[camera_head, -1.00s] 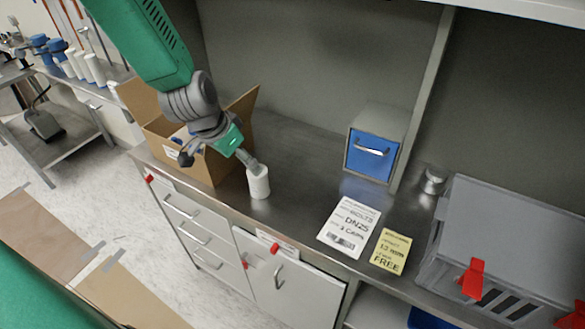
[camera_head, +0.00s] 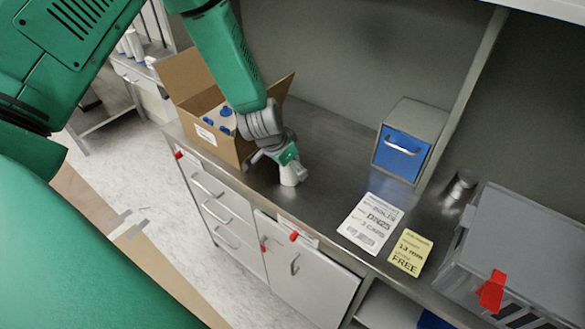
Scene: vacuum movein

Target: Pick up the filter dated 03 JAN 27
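A white cylindrical filter (camera_head: 289,177) stands upright on the metal counter, just right of the cardboard box. No date can be read on it. My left gripper (camera_head: 277,165) points down at it with its fingers spread, one at the filter's top and the other to its left. Whether a finger touches the filter cannot be told. The open cardboard box (camera_head: 213,140) holds several white items with blue caps (camera_head: 226,110); their dates are not readable either. My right gripper is not in view.
A blue-fronted drawer box (camera_head: 403,152), a white DN25 card (camera_head: 370,223), a yellow card (camera_head: 410,252) and a small metal cylinder (camera_head: 462,185) are on the counter (camera_head: 340,165). A large grey case (camera_head: 525,245) stands at right. Drawers (camera_head: 218,212) are below the counter's front edge.

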